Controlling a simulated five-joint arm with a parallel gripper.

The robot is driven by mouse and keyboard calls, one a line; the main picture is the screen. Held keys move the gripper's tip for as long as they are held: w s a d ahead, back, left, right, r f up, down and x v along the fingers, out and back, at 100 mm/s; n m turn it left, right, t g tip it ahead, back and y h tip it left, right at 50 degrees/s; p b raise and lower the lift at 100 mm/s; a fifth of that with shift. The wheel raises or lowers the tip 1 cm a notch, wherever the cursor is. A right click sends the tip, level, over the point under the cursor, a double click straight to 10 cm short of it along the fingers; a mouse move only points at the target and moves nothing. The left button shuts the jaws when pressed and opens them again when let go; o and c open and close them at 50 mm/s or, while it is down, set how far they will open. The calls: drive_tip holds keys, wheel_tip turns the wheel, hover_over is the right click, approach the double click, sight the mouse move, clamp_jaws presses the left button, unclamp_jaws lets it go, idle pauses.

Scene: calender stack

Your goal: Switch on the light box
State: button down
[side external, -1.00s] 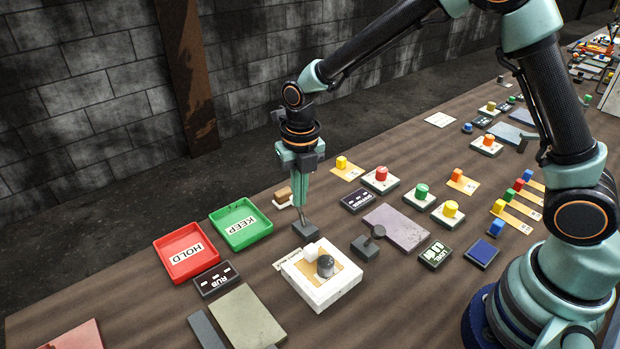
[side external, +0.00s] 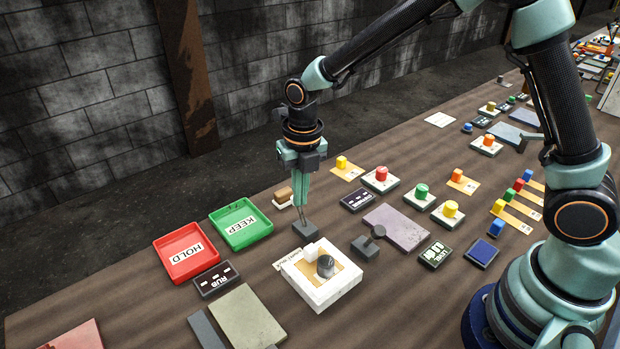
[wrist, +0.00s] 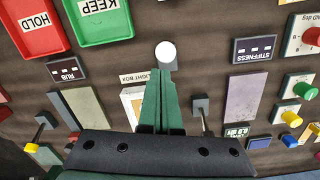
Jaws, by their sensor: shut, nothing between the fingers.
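The light box (side external: 295,290) is a white square box with a tan sheet, a dark round piece and a small white block on top. Its "LIGHT BOX" label (wrist: 137,77) shows in the wrist view, where my gripper hides much of the box. Behind it stands a small grey switch base (side external: 305,230) with a thin tilted lever. In the wrist view a white round knob (wrist: 165,52) shows just beyond my fingertips. My gripper (side external: 301,205) is shut and empty, pointing down at the lever's top. I cannot tell whether they touch.
A second grey lever base (side external: 365,248) with a dark knob stands right of the light box. A red HOLD tray (side external: 187,251) and a green KEEP tray (side external: 241,224) lie to the left. Buttons and panels fill the bench to the right.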

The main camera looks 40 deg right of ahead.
drive_tip(key=w+r, duration=0.4)
drive_tip(key=r, duration=0.4)
drive_tip(key=shift+d, duration=0.1)
idle(0.4)
